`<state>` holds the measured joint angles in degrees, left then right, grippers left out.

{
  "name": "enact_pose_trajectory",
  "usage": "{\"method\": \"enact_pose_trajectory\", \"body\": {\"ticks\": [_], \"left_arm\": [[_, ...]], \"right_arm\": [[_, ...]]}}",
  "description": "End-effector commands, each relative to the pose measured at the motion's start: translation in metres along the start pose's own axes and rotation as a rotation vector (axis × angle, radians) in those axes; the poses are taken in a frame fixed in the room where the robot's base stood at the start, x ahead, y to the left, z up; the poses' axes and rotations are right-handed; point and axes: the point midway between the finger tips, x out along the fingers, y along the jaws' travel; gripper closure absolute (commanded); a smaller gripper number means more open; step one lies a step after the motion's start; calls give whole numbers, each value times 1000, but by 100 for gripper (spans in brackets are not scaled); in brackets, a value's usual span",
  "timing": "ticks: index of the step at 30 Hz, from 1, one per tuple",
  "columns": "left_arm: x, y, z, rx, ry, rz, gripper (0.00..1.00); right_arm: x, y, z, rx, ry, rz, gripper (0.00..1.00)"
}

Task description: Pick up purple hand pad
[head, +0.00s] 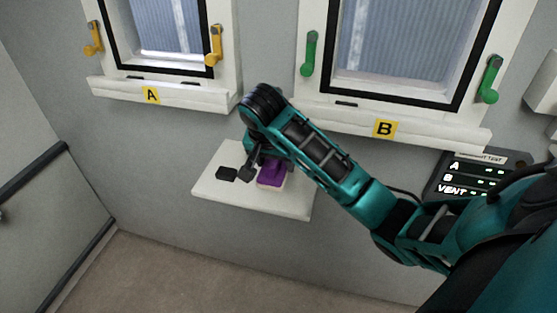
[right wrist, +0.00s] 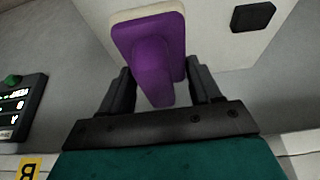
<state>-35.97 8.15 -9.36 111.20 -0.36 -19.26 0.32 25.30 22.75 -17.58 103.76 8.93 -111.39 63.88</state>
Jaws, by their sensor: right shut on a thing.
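The purple hand pad (head: 271,174) has a purple top with a handle and a pale base. It is at the white shelf (head: 215,196) below the windows. My right gripper (head: 258,167) reaches down to it from above. In the right wrist view the pad (right wrist: 153,50) lies between the two dark fingers of my right gripper (right wrist: 158,92), which is shut on its handle. I cannot tell whether the pad's base still touches the shelf. My left gripper is not in view.
A small black block (head: 227,174) lies on the shelf left of the pad; it also shows in the right wrist view (right wrist: 253,16). Window A (head: 165,30) with yellow handles and window B (head: 400,50) with green handles are above. A dark panel (head: 462,177) is at right.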

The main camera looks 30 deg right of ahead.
Motion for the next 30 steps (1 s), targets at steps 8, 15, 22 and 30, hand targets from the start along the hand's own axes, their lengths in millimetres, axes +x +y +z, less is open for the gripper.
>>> {"method": "enact_pose_trajectory", "body": {"ticks": [8, 15, 22, 30], "left_arm": [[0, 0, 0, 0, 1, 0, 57], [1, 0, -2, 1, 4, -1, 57], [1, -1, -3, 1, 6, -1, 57], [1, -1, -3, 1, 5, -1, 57]], "right_arm": [[-20, -3, 35, -1, 17, -11, 70], [-31, -1, 68, -3, 9, -5, 70], [-46, 1, 106, -2, 9, -1, 70], [-60, -2, 141, -1, 4, -6, 70]]}}
